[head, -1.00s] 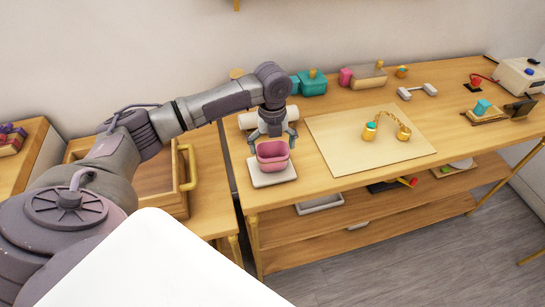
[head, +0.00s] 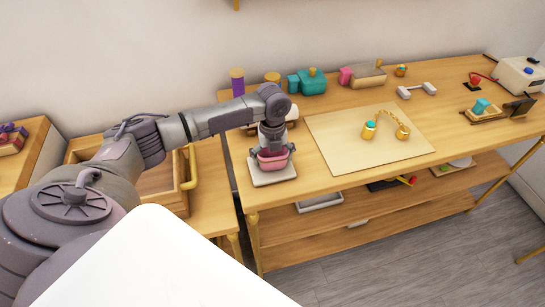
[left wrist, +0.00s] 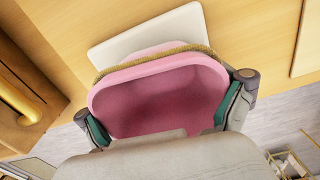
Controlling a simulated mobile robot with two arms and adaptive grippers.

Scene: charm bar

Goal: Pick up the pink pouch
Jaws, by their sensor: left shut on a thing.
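The pink pouch (head: 273,163) is an open-topped pink container on a pale square pad (head: 262,178) at the left front corner of the table. My left gripper (head: 273,154) comes down from above and is shut on the pouch, one finger at each side. In the left wrist view the pouch (left wrist: 160,100) fills the middle, with a gold trim along its far rim, and the green-padded fingers touch its left and right sides. The pale pad (left wrist: 150,35) shows beyond it. I cannot tell whether the pouch still touches the pad. My right gripper is not in view.
A cream board (head: 350,150) with a gold chain piece (head: 385,124) lies right of the pad. Behind stand a teal item (head: 308,82), a purple spool (head: 237,82) and a white roll (head: 291,114). An open wooden drawer (head: 160,185) with a gold handle is at the left.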

